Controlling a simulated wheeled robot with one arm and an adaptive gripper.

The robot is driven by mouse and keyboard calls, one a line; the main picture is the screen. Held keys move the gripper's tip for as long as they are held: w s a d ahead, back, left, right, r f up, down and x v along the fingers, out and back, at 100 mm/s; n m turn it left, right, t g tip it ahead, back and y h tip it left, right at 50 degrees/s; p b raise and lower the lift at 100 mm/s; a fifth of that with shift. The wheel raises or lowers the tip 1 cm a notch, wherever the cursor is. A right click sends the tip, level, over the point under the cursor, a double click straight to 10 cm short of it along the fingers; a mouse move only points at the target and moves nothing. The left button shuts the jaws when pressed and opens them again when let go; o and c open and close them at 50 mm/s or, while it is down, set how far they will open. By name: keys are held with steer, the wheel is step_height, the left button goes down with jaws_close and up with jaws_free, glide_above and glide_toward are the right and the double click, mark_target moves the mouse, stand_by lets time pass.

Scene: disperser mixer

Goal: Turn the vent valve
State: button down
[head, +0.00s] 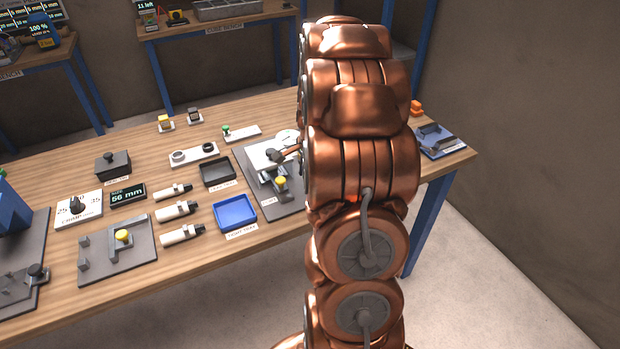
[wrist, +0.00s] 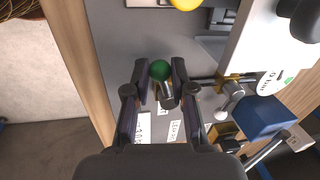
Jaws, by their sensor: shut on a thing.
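In the wrist view, my gripper (wrist: 159,72) is shut on a green ball knob with a short metal stem (wrist: 160,71), which sits between its two fingers. I take this knob to be the vent valve's handle, but the small labels beside it are not readable. A brass fitting with a silver lever (wrist: 232,88) is just right of the fingers, apart from them. In the head view, my copper arm covers my gripper and the knob. Part of the machine on its grey plate (head: 290,204) shows left of the arm.
In the wrist view, a white housing (wrist: 262,45), a blue block (wrist: 265,117) and a yellow knob (wrist: 187,3) are close by. In the head view, the wooden bench holds a blue tray (head: 235,213), a black tray (head: 217,172) and several white cylinders left of the machine.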

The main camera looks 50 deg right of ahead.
steer(key=shift+w+m, duration=0.35)
steer(key=shift+m, duration=0.35)
steer(key=c, duration=1)
jaws_free()
steer(key=r, duration=0.4)
steer(key=s+r, duration=0.1)
steer(key=r, duration=0.3)
steer(key=s+r, duration=0.1)
steer(key=r, duration=0.2)
steer(key=shift+a+r, duration=0.4)
